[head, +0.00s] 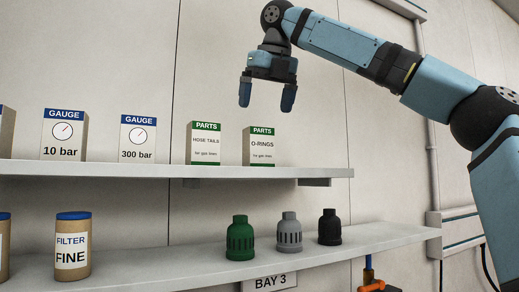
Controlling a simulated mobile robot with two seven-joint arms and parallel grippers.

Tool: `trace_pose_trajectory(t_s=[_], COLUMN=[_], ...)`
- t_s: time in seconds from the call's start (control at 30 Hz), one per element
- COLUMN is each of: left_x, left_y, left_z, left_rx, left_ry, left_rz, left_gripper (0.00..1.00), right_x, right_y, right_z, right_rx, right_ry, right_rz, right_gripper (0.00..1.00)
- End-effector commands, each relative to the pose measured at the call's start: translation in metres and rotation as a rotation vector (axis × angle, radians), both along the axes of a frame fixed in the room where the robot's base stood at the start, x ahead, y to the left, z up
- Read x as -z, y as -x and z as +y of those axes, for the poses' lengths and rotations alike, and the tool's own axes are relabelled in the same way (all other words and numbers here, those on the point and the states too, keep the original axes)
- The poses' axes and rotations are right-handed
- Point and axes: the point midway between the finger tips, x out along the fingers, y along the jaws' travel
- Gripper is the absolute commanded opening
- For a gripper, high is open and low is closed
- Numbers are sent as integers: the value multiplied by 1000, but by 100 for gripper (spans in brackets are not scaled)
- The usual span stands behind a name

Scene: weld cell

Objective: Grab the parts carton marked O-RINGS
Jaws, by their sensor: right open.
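The parts carton marked O-RINGS (262,147) stands upright near the right end of the upper shelf (200,170). It is a small tan box with a white label and a green PARTS band. My right gripper (267,101) is open and empty, pointing down above this carton and apart from it. Its two blue-tipped fingers are spread to the left and right. My left gripper is not in view.
A similar PARTS carton marked HOSE TAILS (205,146) stands just left. GAUGE cartons of 300 bar (138,138) and 10 bar (64,136) stand further left.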

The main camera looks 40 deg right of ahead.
Motion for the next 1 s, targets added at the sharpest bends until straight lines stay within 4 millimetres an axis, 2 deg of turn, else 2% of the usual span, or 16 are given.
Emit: trace_pose_trajectory(t_s=[0.1, 0.27, 0.6, 0.87, 1.0], left_x=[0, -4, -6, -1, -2], left_y=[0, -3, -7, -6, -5], left_z=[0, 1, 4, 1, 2], left_rx=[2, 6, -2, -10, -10], left_ry=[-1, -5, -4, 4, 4], left_rz=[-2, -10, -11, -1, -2], left_gripper=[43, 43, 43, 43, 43], right_x=[14, 23, 64, 67, 66], right_y=[-5, -9, -24, -25, -25], right_z=[-2, -3, -9, -9, -9], right_rx=[0, 0, 1, 2, 2], right_ry=[0, 1, -1, 0, 0], right_rz=[1, 1, 2, -1, -1], right_gripper=[92, 92, 92, 92, 62])
